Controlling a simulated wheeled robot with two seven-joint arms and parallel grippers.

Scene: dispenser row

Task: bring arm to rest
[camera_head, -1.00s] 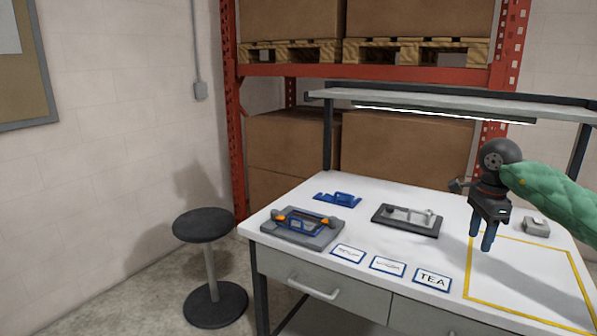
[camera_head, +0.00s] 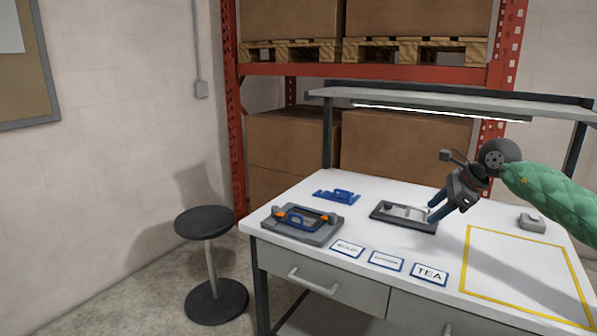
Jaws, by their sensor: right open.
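My right arm, in a green sleeve, comes in from the right in the head view. My right gripper (camera_head: 433,212) is open and tilted, with its blue fingertips pointing down and left. In the picture the fingertips overlap the right end of the dark tray with a light fitting (camera_head: 388,216). I cannot tell whether they touch it, and part of the fitting is hidden behind them. Nothing shows held between the fingers. My left gripper is not in view.
The white table (camera_head: 350,192) also holds a grey fixture with orange clips (camera_head: 322,232), a blue bracket (camera_head: 337,195), several cards including a TEA card (camera_head: 429,274), and a small grey box (camera_head: 532,222). The yellow-taped area (camera_head: 515,303) is empty. A shelf (camera_head: 460,98) spans above; a stool (camera_head: 205,222) stands left.

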